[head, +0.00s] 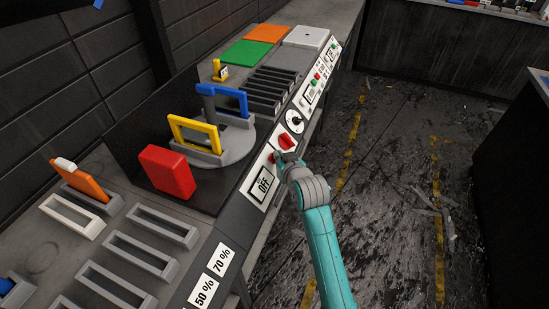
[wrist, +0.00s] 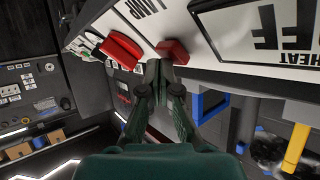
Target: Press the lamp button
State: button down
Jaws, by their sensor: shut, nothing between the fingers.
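A small red square button (wrist: 172,50) is on the sloped white panel, near the LAMP label (wrist: 142,9) in the wrist view. In the head view the button (head: 270,157) is a small red patch partly hidden by my gripper. A larger red knob (wrist: 120,49) sits beside it, also visible in the head view (head: 286,141). My gripper (wrist: 160,66) is shut and empty, its fingertips right at the button's edge; I cannot tell whether they touch. In the head view my gripper (head: 279,157) is at the panel's front face.
The HEAT display (head: 263,185) reads OFF. A black dial (head: 295,121) is farther along the panel. A turntable (head: 238,142) holds yellow (head: 194,136) and blue frames (head: 228,97); a red block (head: 167,171) stands nearby. The floor to the right is open.

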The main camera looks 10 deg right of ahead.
jog(key=shift+f, duration=0.1)
dwell(0.6)
jog(key=shift+w+a+f, duration=0.2)
jog(key=shift+a, duration=0.05)
jog(key=shift+s, duration=0.1)
jog(key=shift+s+d+r, duration=0.1)
jog(key=shift+d+r, duration=0.1)
dwell(0.3)
jog(key=s+d+r, duration=0.2)
jog(key=d+r, duration=0.1)
jog(key=r, duration=0.1)
jog(key=shift+s+d+r, duration=0.15)
jog(key=shift+s+d, duration=0.1)
dwell(0.5)
dwell(0.4)
